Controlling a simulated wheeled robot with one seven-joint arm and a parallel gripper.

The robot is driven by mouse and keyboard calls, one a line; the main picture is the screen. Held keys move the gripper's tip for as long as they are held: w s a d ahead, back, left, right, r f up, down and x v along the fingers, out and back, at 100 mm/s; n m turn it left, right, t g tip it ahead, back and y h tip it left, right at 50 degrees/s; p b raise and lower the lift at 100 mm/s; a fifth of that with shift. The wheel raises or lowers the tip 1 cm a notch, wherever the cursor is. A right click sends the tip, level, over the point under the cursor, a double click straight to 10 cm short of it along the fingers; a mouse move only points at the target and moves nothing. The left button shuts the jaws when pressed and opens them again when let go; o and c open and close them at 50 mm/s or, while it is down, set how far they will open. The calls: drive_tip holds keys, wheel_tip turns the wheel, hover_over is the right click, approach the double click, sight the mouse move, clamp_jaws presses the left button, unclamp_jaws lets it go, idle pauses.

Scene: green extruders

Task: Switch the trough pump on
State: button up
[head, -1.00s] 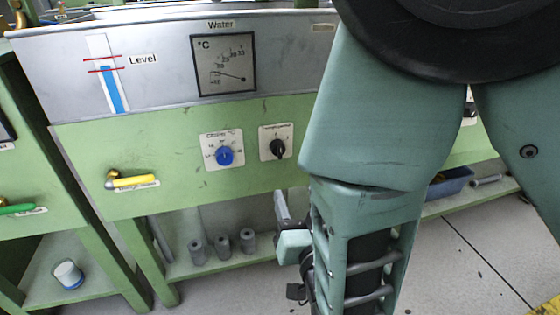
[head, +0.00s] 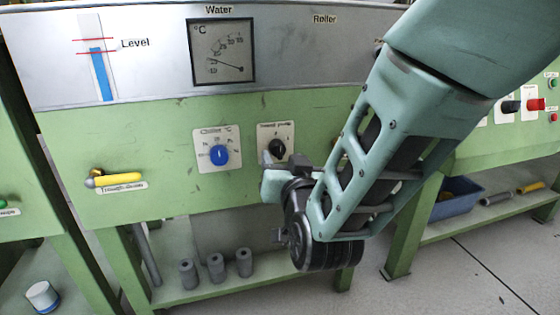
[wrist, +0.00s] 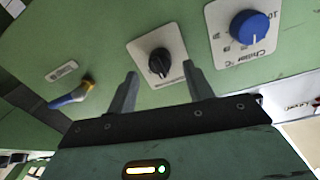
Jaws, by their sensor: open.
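The trough pump switch is a black rotary knob (head: 277,147) on a white plate on the green panel, right of the blue chiller knob (head: 219,155). In the wrist view the black knob (wrist: 159,63) lies just beyond and between my two fingertips. My gripper (wrist: 161,82) is open and empty, facing the panel, with its fingers apart from the knob. In the head view my gripper (head: 275,172) is just below and in front of the knob, overlapping the plate's lower edge. I cannot tell which mark the knob points to.
A yellow-handled valve (head: 117,180) sits on the panel at left. The wrist view shows a blue-handled valve (wrist: 72,97) beside the knob. Grey cylinders (head: 216,267) stand on the low shelf. A blue bin (head: 455,200) is at right. The temperature gauge (head: 223,52) is above.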

sight(280, 154)
drive_tip(key=shift+b+x, duration=0.3)
drive_tip(key=shift+x, duration=1.3)
drive_tip(key=c, duration=1)
drive_tip(key=shift+m, duration=0.3)
drive_tip(key=m+b, duration=0.3)
drive_tip(key=m, duration=0.2)
drive_tip(key=shift+f, duration=0.1)
drive_tip(key=m+b, duration=0.3)
drive_tip(key=m, duration=0.3)
drive_tip(key=shift+g, duration=0.4)
drive_tip(key=shift+y+b, duration=0.3)
drive_tip(key=shift+b, duration=0.05)
